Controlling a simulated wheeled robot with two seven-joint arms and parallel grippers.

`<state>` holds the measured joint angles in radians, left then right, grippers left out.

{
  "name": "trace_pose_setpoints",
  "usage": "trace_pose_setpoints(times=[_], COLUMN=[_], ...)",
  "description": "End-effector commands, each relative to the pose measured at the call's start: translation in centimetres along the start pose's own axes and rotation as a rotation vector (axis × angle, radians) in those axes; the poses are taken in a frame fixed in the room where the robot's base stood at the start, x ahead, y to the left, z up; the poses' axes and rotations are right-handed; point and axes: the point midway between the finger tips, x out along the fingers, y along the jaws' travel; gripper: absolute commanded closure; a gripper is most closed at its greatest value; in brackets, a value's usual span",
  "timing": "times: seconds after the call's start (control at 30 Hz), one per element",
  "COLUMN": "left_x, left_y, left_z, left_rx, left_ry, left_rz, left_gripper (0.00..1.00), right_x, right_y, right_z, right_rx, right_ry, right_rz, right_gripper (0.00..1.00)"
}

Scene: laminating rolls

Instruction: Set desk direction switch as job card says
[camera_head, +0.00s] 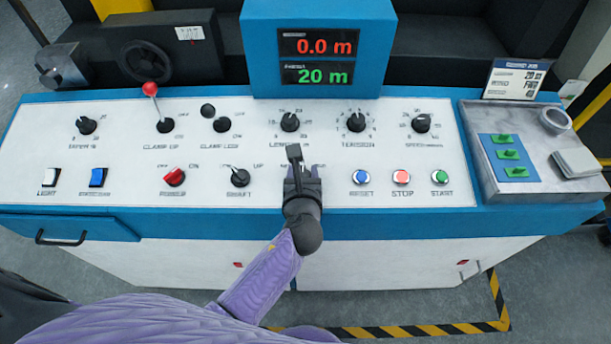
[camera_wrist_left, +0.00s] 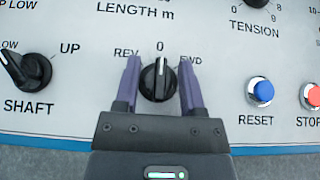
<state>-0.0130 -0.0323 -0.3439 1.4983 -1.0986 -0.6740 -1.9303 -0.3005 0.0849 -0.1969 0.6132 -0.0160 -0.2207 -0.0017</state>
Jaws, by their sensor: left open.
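The direction switch (camera_wrist_left: 158,80) is a black rotary knob marked REV, 0 and FWD in the left wrist view. Its white pointer line stands at about 0. My left gripper (camera_wrist_left: 160,85) is open, with one purple finger on each side of the knob. I cannot tell whether the fingers touch it. In the head view my left gripper (camera_head: 295,165) hides this switch. The job card (camera_head: 515,80) stands at the back right of the desk and reads 20 m and FWD. My right gripper is not in view.
The SHAFT knob (camera_wrist_left: 26,72) is left of the gripper, the blue RESET button (camera_wrist_left: 261,91) right of it. The LENGTH knob (camera_head: 289,122) is just behind. The display (camera_head: 318,58) shows 0.0 m and 20 m. A grey tray (camera_head: 485,180) is at the right.

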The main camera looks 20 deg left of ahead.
Motion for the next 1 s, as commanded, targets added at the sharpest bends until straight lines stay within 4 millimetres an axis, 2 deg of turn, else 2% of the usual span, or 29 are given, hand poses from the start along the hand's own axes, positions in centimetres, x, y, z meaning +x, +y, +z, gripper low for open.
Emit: trace_pose_setpoints(times=[0.27, 0.37, 0.5, 0.53, 0.83, 1.0], left_x=[0.42, 0.41, 0.4, 0.4, 0.38, 0.32], left_y=[-0.01, -0.01, 0.0, 0.0, 0.02, 0.05], left_z=[0.08, 0.08, 0.07, 0.06, 0.01, 0.17], left_rx=[-0.002, -0.002, -0.002, -0.002, 0.0, 0.021], left_ry=[0.002, 0.002, 0.002, 0.002, 0.003, 0.003], left_rz=[-0.001, -0.001, 0.0, 0.0, -0.002, -0.032], left_gripper=[0.49, 0.65, 0.95, 1.0, 1.0, 1.0], right_x=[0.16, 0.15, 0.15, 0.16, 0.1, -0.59], right_y=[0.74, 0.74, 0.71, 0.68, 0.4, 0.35], right_z=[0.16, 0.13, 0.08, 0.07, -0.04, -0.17], right_rx=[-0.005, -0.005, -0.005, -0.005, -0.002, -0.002], right_ry=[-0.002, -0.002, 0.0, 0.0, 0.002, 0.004], right_rz=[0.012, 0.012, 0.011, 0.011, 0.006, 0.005], right_gripper=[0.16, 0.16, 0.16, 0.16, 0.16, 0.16])
